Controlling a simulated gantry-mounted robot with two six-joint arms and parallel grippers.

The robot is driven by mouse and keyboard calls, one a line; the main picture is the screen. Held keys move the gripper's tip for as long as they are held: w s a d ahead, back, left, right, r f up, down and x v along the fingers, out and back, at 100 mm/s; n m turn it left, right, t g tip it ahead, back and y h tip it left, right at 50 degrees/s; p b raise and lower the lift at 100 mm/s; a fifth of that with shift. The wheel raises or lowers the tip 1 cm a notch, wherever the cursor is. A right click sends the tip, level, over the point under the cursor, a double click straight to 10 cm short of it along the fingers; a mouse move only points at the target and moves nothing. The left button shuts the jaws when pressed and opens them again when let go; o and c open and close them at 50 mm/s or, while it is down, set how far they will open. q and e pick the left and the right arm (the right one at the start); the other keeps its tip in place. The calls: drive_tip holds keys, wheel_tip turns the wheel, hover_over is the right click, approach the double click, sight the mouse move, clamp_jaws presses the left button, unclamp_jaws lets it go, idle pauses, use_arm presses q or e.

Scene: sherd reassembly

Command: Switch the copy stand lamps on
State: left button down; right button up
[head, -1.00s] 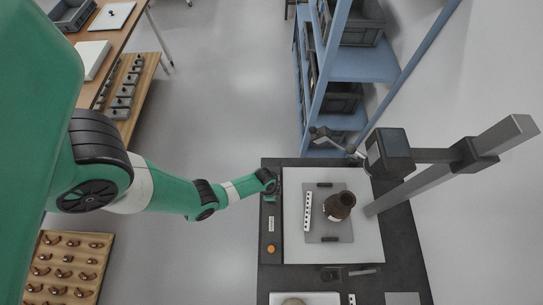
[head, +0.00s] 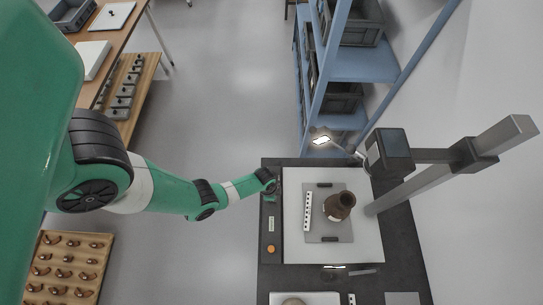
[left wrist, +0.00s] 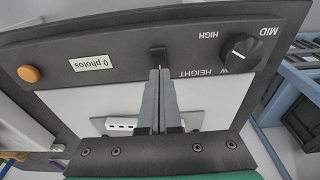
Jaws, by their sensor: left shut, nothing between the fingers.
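The copy stand's upper lamp (head: 321,140) glows white on its jointed arm, and a lower lamp (head: 335,267) shows a bright strip. A dark control strip holds a small black switch (left wrist: 158,57), a "0 photos" display (left wrist: 93,63), an orange button (left wrist: 29,73) and a height knob (left wrist: 243,47) with its mark near MID. My left gripper (left wrist: 159,73) is shut and empty, its fingertips at the switch; I cannot tell whether they touch it. In the head view the left gripper (head: 272,189) is over the strip's far end. My right gripper is out of view.
The camera head (head: 390,152) hangs from the slanted column (head: 405,186). Blue shelving (head: 372,65) stands behind.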

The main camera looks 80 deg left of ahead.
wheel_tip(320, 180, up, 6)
drive_tip(key=p, duration=0.5)
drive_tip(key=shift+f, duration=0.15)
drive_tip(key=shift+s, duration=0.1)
